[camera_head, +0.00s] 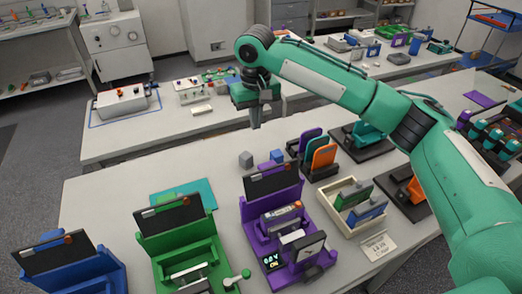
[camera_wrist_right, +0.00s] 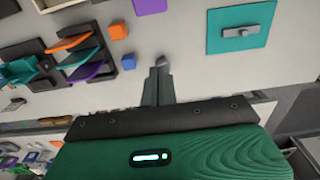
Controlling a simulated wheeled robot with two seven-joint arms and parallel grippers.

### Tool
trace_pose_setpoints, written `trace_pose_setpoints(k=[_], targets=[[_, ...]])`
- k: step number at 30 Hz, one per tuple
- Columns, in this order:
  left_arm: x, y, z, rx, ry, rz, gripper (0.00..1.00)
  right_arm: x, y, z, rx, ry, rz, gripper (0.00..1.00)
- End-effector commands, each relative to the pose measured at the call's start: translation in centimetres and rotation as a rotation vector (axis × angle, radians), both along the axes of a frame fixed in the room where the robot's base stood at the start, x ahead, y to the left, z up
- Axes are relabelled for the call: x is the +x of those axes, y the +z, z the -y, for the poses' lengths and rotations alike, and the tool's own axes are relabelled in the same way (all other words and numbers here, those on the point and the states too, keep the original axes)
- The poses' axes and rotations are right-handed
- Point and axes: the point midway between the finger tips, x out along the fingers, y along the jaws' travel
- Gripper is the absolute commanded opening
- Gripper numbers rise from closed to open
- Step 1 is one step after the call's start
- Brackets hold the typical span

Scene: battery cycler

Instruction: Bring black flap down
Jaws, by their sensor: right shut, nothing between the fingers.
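Three cyclers stand at the front of the near table, each with a black flap standing up and tilted back. They are a purple cycler (camera_head: 262,244) with its black flap (camera_head: 272,179), a green cycler (camera_head: 172,243) with its flap (camera_head: 171,215), and a blue cycler (camera_head: 102,268) with its flap (camera_head: 54,253). A battery cell (camera_head: 282,213) lies in the purple cycler, below the flap. My right gripper (camera_head: 255,124) is shut and empty, pointing down above the table's far side, behind the purple cycler and apart from its flap. Its narrow fingers show in the wrist view (camera_wrist_right: 159,72). My left gripper is out of view.
A grey cube (camera_head: 246,160) and a blue cube (camera_head: 277,157) lie behind the purple cycler. A rack of coloured plates (camera_head: 318,152) and a cream tray (camera_head: 338,187) stand to its right. A teal mat (camera_head: 200,188) lies behind the green cycler. Table behind the cubes is clear.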

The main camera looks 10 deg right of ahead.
Motion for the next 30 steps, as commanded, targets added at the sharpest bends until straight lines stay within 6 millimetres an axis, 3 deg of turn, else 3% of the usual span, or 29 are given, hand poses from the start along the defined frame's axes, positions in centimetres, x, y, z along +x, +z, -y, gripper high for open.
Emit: trace_pose_setpoints(k=[8,18,24,30], targets=[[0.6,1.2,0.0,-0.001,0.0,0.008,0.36,0.0,-3.0,0.0,-0.003,0.0,-0.004,0.0],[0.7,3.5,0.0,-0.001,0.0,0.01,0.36,0.0,-10.0,0.0,-0.002,0.002,-0.003,0.0],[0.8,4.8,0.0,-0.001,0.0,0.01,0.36,-2.5,-8.8,0.5,-0.001,0.003,0.0,0.0],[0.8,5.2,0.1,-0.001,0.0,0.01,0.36,-3.5,-8.7,0.7,0.0,0.001,0.0,0.0]])
